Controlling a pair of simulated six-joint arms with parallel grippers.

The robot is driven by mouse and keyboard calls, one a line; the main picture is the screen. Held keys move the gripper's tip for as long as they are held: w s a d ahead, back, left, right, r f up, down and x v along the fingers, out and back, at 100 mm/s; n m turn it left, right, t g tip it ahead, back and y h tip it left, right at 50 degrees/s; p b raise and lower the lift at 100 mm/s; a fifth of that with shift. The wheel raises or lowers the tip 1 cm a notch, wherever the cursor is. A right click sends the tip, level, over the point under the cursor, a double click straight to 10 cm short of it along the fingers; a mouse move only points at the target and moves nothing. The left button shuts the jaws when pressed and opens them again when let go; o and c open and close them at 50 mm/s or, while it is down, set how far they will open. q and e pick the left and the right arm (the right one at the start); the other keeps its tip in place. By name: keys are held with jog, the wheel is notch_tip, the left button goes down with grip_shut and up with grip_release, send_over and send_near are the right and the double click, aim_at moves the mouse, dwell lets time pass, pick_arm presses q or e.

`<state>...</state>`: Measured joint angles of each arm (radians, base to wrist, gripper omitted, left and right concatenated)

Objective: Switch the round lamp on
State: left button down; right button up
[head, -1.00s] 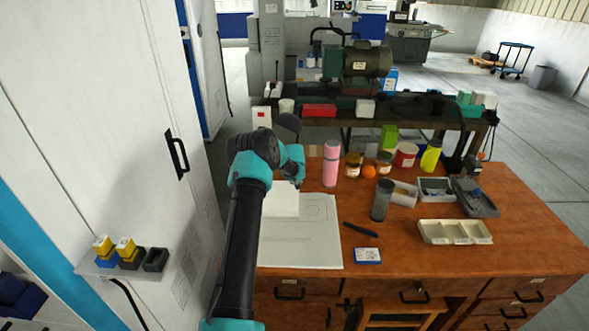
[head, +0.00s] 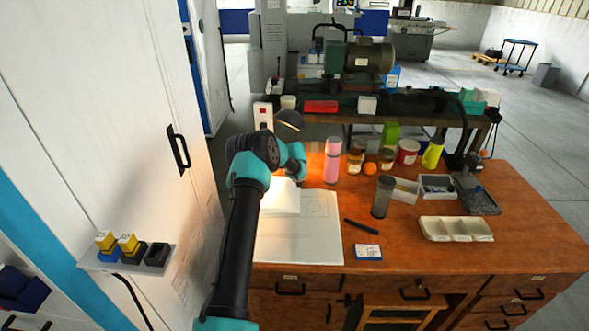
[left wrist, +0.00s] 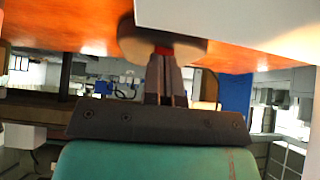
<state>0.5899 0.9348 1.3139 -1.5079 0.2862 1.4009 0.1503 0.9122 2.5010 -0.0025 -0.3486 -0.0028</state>
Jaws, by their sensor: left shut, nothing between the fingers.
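The round lamp's dark head (head: 289,118) stands behind my left wrist in the head view. It is lit, and a warm glow falls on the desk, the papers and the cabinet side. In the left wrist view the lamp's round base (left wrist: 128,44) rests on the desk, with a red part (left wrist: 161,51) at my fingertips. My left gripper (left wrist: 166,62) is shut and empty, its tips at or very close to the red part; contact cannot be told. My arm hides most of the lamp in the head view. My right gripper is not in view.
A pink bottle (head: 332,160) stands just right of the lamp, with jars and an orange ball (head: 370,168) beyond. A dark grey cylinder (head: 382,197), a pen (head: 361,227) and a white divided tray (head: 456,229) are on the desk (head: 520,250). A white cabinet (head: 90,120) stands left.

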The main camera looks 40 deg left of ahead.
pick_arm(q)
jog(key=shift+r, duration=0.5)
jog(key=v, duration=1.3)
jog(key=shift+s+d+f, duration=0.2)
jog(key=shift+s, duration=0.1)
dwell(0.4)
